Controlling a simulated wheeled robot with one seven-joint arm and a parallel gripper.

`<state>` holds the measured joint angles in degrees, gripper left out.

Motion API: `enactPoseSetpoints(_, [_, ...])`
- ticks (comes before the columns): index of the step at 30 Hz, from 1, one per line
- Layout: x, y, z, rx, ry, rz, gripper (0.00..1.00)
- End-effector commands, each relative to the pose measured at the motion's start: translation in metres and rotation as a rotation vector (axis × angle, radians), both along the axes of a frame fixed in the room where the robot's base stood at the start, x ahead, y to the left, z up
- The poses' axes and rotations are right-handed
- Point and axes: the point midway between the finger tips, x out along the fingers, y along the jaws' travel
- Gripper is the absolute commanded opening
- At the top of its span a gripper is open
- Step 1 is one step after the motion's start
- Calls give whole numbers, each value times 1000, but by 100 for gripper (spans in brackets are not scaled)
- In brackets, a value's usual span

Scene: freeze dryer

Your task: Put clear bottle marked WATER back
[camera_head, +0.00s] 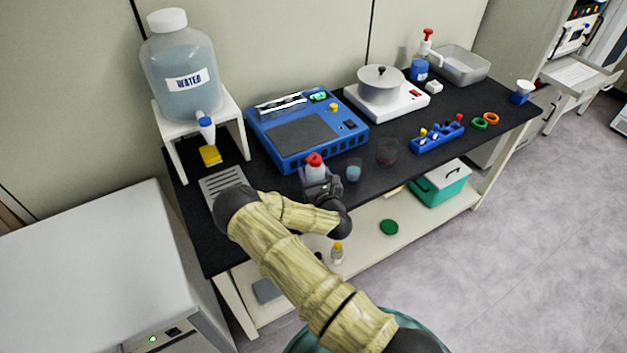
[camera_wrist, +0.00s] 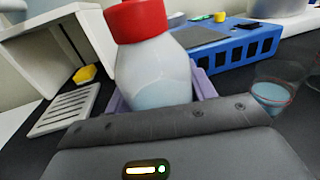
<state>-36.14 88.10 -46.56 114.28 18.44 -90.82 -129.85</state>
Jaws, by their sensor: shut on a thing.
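My gripper (camera_head: 322,188) is shut on a clear bottle with a red cap (camera_head: 315,166), over the black bench top near its front edge. In the wrist view the bottle (camera_wrist: 152,78) stands nearly upright, with pale bluish liquid inside. No lettering shows on its visible side. Lavender edges (camera_wrist: 203,84) show on both sides of the bottle; I cannot tell whether it touches the bench. A large water jug marked WATER (camera_head: 180,72) with a white lid sits on a white stand (camera_head: 229,113) at the back left. A blue-and-white spout hangs below it, above a yellow block (camera_head: 210,155).
A slotted white drip tray (camera_head: 222,181) lies left of my gripper. A blue machine (camera_head: 306,128) stands behind the bottle. Two small cups, one with blue liquid (camera_head: 353,170) and one dark (camera_head: 387,152), stand close at right. A blue rack (camera_head: 437,137) is farther right.

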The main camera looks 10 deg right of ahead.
Motion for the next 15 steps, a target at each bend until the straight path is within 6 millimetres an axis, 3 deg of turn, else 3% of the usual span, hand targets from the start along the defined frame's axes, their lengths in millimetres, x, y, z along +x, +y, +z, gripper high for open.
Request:
enactPoseSetpoints(5, [0, 0, -7, 1, 0, 0, 25])
enactPoseSetpoints(11, [0, 0, -33, 2, 0, 0, 25])
enactPoseSetpoints(15, [0, 0, -37, 1, -2, -1, 25])
